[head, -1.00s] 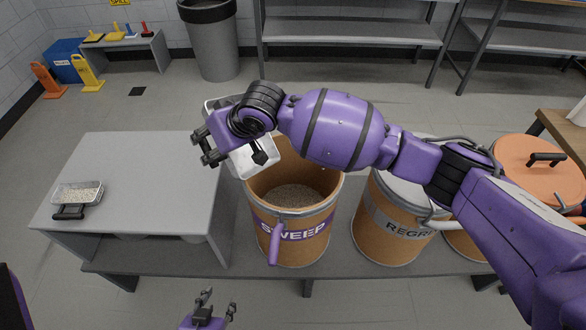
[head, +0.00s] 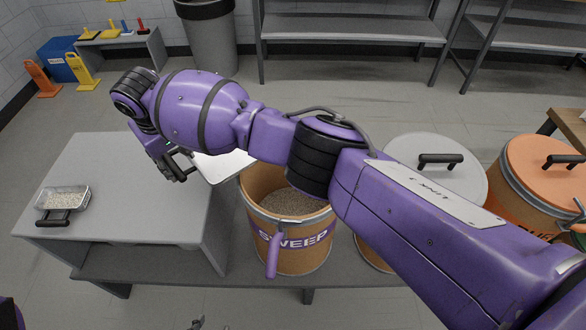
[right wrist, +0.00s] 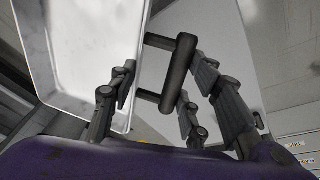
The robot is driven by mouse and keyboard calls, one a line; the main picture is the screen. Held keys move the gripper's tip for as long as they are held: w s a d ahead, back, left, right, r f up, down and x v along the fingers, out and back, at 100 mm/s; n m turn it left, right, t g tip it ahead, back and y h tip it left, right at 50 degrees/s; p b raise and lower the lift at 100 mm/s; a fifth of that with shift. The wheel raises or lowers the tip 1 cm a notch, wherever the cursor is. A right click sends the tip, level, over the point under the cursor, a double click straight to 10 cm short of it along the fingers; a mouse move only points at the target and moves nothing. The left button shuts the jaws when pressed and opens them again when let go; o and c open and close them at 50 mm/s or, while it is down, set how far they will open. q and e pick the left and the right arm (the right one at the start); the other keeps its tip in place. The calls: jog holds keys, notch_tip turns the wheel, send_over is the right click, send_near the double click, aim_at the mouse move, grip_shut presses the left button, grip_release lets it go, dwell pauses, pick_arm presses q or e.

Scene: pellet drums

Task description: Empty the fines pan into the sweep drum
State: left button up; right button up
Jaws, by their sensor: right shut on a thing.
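My right gripper (head: 178,166) is shut on the black handle (right wrist: 180,72) of a pale metal pan (head: 224,164). The pan is at the upper left of the sweep drum (head: 308,252), beside its rim and partly hidden by my right arm. In the right wrist view the pan's inside (right wrist: 85,50) looks bare. The open brown drum has a purple SWEEP label and pale pellets (head: 291,202) inside. A second small metal pan (head: 46,203), holding pale pellets, sits on the grey table at the left. Only a bit of my left gripper (head: 197,323) shows at the bottom edge.
The grey table (head: 130,205) is mostly clear. A grey-lidded drum (head: 420,185) and an orange-lidded drum (head: 515,205) stand right of the sweep drum on a low bench (head: 190,268). My right arm crosses above them. A grey bin (head: 208,45) and shelves (head: 345,28) stand behind.

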jog(key=shift+w+a+f+h+b, duration=0.1)
jog(key=shift+a+f+h+b, duration=0.3)
jog(key=shift+a+f+b, duration=0.35)
pick_arm(q)
notch_tip(320, 180, down, 10)
jog(key=s+b, duration=0.2)
jog(key=b, duration=0.6)
jog(key=shift+s+a+f+g, duration=0.15)
jog(key=shift+a+g, duration=0.1)
jog(key=shift+g, duration=0.15)
pick_arm(e)
jog(key=a+f+h, duration=0.2)
jog(key=shift+w+f+g, duration=0.4)
jog(key=shift+d, duration=0.1)
